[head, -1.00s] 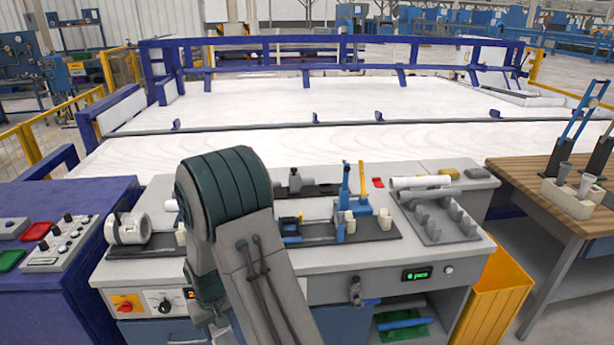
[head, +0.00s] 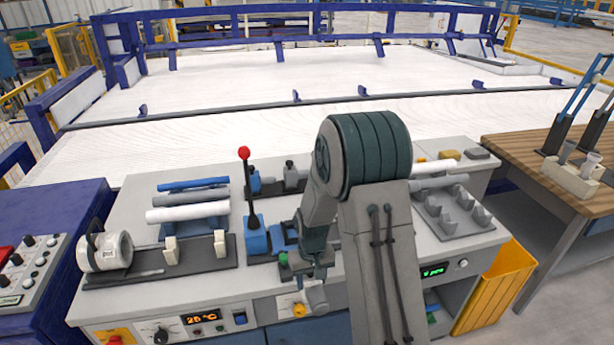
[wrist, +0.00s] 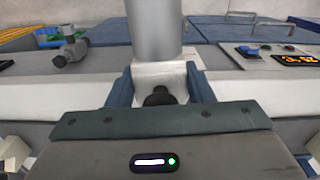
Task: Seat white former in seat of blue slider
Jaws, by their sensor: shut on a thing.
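My gripper (head: 312,265) is low in front of the bench's near edge in the head view, left of my upper arm. In the wrist view my gripper (wrist: 160,82) is shut, its two blue-grey fingers on either side of a pale piece, which I take for the white former (wrist: 152,72). A grey cylinder (wrist: 153,30) rises above it; I cannot tell if they are one part. A blue block with a black, red-balled lever (head: 256,240) stands on the bench behind and left of my gripper. I cannot tell if it is the blue slider; its seat is not clearly visible.
Pipes, including a white one (head: 188,212), lie on a rack at the bench's left. A white ring-shaped unit (head: 105,252) stands at far left. A grey cradle tray (head: 452,212) is at right, a yellow bin (head: 495,288) beyond the edge. My arm hides the bench's middle.

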